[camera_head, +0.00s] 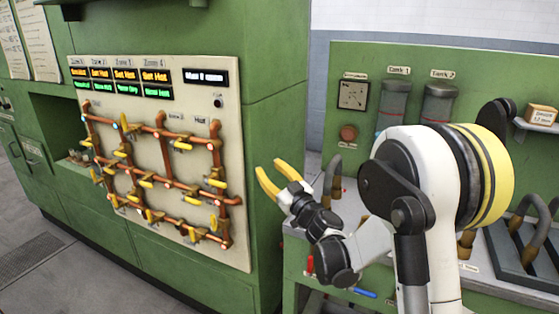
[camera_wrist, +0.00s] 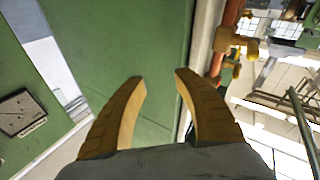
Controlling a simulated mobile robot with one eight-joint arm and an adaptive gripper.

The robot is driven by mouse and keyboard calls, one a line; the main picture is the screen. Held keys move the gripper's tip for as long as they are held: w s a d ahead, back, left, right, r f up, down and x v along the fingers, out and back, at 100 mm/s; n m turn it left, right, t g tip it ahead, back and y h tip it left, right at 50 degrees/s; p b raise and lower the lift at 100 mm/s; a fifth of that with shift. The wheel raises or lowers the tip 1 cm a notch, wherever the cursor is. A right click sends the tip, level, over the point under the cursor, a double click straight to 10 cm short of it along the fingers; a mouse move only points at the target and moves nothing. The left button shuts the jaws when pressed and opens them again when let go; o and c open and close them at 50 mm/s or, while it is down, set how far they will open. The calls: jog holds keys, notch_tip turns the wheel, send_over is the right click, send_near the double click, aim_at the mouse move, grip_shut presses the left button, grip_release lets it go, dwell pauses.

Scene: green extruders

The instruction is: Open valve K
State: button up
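The valve panel (camera_head: 150,225) is a beige board on the green machine at the left, with copper pipes and several yellow valve handles. The valve letters are too small to read, so I cannot tell which one is valve K. My gripper (camera_head: 268,178) is right of the panel, apart from it, with its two yellow fingers spread and nothing between them. In the wrist view my gripper (camera_wrist: 160,80) faces the green machine side, with a strip of pipe and a yellow valve (camera_wrist: 229,72) at the upper right.
Displays (camera_head: 120,80) with orange and green text sit atop the panel. A green bench (camera_head: 450,65) with two grey tanks (camera_head: 392,105) stands at the right, holding curved hoses and a small box (camera_head: 541,115). Floor (camera_head: 60,270) is clear at the lower left.

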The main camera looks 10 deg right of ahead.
jog(key=shift+s+d+r+m+t+h, duration=0.15)
jog(key=shift+s+d+r+m+h, duration=0.1)
jog(key=shift+d+r+m+h, duration=0.4)
jog(key=shift+s+d+r+m+t+h, duration=0.2)
jog(key=shift+d+r+m+h, duration=0.15)
jog(key=shift+d+r+h, duration=0.55)
jog(key=shift+a+r, duration=0.1)
jog(key=shift+a, duration=0.05)
